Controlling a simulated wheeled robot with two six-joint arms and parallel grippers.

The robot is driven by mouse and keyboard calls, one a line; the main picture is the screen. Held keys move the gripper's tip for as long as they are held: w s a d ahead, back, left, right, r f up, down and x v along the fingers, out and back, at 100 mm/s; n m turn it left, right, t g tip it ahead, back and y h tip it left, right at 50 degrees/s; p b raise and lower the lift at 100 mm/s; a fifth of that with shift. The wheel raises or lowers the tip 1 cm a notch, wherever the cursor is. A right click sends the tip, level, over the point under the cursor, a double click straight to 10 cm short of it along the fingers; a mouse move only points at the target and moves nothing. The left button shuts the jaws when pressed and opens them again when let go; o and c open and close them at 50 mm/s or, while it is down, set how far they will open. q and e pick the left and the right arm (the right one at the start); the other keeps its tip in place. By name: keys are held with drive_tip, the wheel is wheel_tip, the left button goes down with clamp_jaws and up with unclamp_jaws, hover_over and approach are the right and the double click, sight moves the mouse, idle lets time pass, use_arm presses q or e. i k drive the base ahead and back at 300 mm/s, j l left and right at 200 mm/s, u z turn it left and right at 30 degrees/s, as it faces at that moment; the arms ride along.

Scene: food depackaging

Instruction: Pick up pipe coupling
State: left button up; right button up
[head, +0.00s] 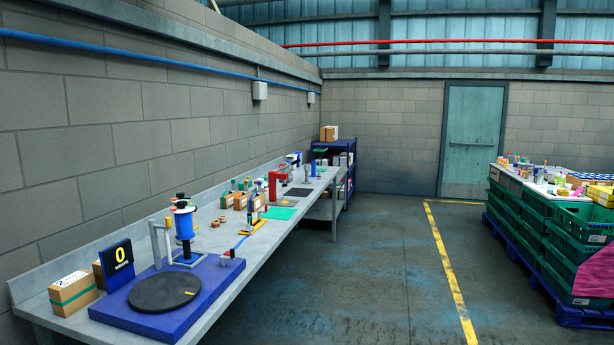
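I cannot make out a pipe coupling for certain in the head view. Many small items stand on the long grey workbench (262,248) along the left wall, and more lie on the table (514,179) at the right edge. They are too small to tell apart. Neither of my grippers is in view.
A blue base with a black round plate (164,291) and a cardboard box (73,292) stand at the bench's near end. Green crates (577,244) on a blue pallet (583,316) stand at right. The floor (375,270) between is clear, with a yellow line (447,265).

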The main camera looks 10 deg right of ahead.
sight(306, 168)
drive_tip(key=i+l+z, duration=0.5)
drive_tip(key=i, duration=0.25)
drive_tip(key=i+z, duration=0.45)
drive_tip(key=i, duration=3.5)
drive_tip(key=i+u, duration=0.15)
drive_tip(key=i, duration=0.4)
drive_tip(key=i+l+u, duration=0.1)
drive_tip(key=i, duration=0.45)
drive_tip(key=i+l+u, duration=0.15)
drive_tip(key=i, duration=0.35)
drive_tip(key=i+l+u, duration=0.3)
drive_tip(key=i+u, duration=0.15)
drive_tip(key=i+l+u, duration=0.75)
drive_tip(key=l+u, duration=0.2)
